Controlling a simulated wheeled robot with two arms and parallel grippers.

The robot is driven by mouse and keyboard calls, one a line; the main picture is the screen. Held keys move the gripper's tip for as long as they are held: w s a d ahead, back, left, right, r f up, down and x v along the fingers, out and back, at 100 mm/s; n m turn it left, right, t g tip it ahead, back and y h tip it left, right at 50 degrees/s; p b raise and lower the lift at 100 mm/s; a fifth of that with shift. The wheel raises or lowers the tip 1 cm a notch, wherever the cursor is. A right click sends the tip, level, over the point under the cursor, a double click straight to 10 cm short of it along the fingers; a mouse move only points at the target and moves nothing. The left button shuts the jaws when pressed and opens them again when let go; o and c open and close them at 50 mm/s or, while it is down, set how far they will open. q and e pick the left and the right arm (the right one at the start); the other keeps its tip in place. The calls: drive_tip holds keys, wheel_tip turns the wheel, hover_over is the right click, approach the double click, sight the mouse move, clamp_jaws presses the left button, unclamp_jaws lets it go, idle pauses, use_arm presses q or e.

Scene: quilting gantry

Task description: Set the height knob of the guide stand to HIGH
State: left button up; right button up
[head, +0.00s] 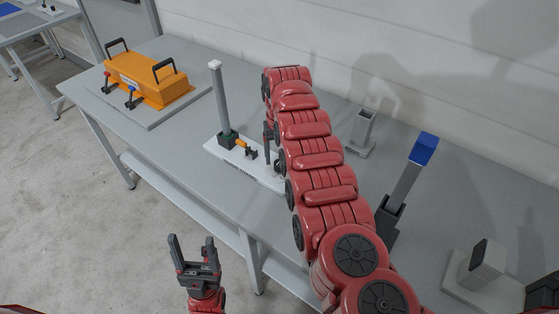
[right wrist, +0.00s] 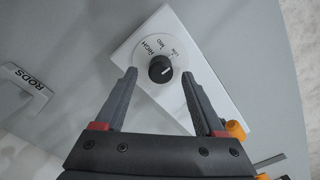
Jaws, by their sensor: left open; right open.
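The guide stand has a white base (head: 222,148) with an upright grey post (head: 219,97), in the middle of the bench. In the right wrist view, its black height knob (right wrist: 160,68) sits on a round dial marked HIGH, MID and LOW. A short white mark shows on the knob, but I cannot tell which label it points to. My right gripper (right wrist: 160,74) is open, with its fingertips on either side of the knob in the picture; contact is not clear. My left gripper (head: 193,244) is open and empty, in front of the bench.
An orange box (head: 147,82) with black handles stands at the back left. A holder marked RODS (right wrist: 27,82) shows in the right wrist view. A blue-topped lever (head: 410,172) stands right of my red right arm, which hides part of the bench.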

sight(280, 162)
drive_tip(key=shift+f, duration=1.5)
clamp_jaws()
